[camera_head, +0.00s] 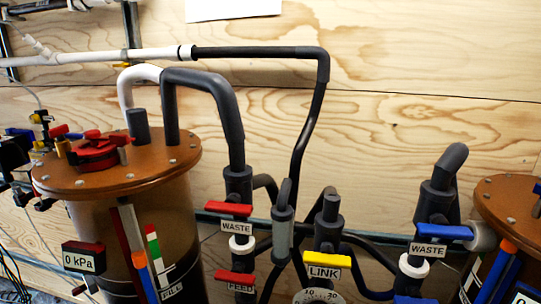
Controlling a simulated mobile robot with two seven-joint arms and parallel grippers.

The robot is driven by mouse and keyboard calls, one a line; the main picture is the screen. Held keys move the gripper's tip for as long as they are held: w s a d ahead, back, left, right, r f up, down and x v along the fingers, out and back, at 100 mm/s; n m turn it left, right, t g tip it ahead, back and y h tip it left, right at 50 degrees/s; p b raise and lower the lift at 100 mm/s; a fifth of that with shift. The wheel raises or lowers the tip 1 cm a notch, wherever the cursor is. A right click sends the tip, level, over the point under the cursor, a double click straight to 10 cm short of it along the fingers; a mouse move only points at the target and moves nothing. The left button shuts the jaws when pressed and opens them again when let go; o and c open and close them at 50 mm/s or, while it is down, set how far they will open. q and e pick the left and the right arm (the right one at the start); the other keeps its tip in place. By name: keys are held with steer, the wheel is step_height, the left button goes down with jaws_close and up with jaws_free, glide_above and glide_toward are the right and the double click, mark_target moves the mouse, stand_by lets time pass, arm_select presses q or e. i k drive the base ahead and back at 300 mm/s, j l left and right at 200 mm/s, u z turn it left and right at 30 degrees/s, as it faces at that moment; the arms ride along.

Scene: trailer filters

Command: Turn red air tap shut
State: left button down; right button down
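Several red handles are in view, and no label reading "air" is legible, so I cannot tell for certain which is the red air tap. A small red tap handle (59,131) is at the far left, by the brown lid of the left tank. A red round fitting (94,154) sits on that lid. A red lever (228,208) marked WASTE and a red lever (235,277) marked FEED are on the grey pipework right of the tank. Neither of my grippers shows in the head view.
The left filter tank (165,225) stands in front of a plywood wall (420,60). A yellow LINK lever (327,259) and a blue WASTE lever (444,231) are farther right. Grey pipes and black hoses crowd the middle. A second tank (515,205) is cut off at right.

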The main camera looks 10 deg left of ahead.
mark_target(59, 133)
steer(key=u, duration=1.5)
